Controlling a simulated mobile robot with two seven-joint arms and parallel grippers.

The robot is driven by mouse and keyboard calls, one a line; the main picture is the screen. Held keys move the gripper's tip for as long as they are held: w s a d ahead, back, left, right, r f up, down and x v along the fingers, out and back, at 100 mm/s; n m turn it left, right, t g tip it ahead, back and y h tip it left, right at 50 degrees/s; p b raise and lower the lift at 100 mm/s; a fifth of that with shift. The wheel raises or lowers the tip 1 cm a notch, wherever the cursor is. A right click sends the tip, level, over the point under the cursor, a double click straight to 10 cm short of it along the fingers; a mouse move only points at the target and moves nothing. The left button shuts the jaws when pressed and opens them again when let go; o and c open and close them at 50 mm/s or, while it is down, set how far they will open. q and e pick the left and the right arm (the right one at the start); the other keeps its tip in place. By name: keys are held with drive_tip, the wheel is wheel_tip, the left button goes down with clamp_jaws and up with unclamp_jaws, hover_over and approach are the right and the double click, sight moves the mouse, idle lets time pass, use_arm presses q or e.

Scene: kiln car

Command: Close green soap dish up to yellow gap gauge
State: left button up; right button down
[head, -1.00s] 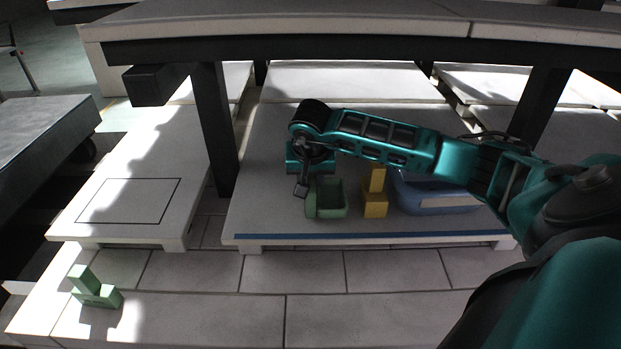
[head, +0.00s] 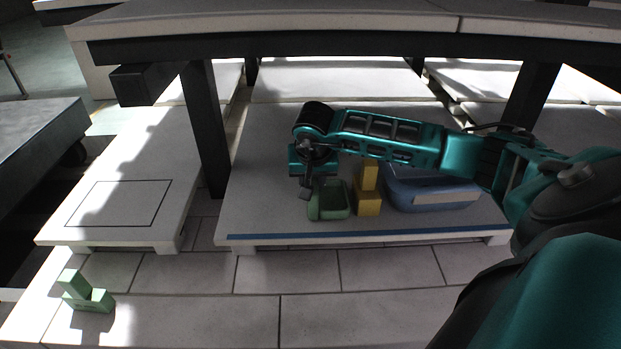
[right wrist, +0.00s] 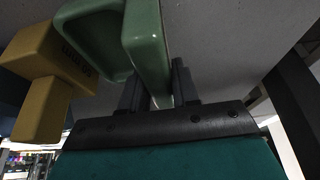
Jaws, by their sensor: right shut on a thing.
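The green soap dish (head: 328,213) sits on the pale shelf slab, just left of the yellow gap gauge (head: 368,204). The gauge is a block with an upright post, and its right side is close to a blue dish. In the head view only a very narrow gap shows between green dish and gauge; I cannot tell if they touch. My right gripper (head: 306,192) is at the dish's left side. In the right wrist view its fingers (right wrist: 155,90) are shut on one wall of the green dish (right wrist: 148,45), with the gauge (right wrist: 42,75) beyond. My left gripper is not in view.
The blue dish (head: 432,199) stands right of the gauge. A blue strip (head: 370,233) runs along the slab's front edge. A dark post (head: 205,130) and an upper shelf (head: 300,35) bound the space. A green stepped block (head: 88,297) stands at front left.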

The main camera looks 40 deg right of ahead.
drive_tip(key=shift+s+d, duration=0.15)
drive_tip(key=shift+d, duration=0.1)
idle(0.6)
drive_tip(key=shift+s+d, duration=0.45)
drive_tip(key=shift+d, duration=0.05)
idle(0.7)
idle(0.5)
drive_tip(key=shift+f, duration=0.15)
idle(0.6)
drive_tip(key=c, duration=0.8)
unclamp_jaws()
drive_tip(key=shift+f, duration=0.1)
drive_tip(key=shift+o, duration=0.2)
drive_tip(key=shift+a, duration=0.1)
drive_tip(key=p+v, duration=0.1)
drive_tip(key=v, duration=0.6)
drive_tip(key=shift+r, duration=0.4)
drive_tip(key=shift+s+f, duration=0.1)
drive_tip(key=shift+s, duration=0.05)
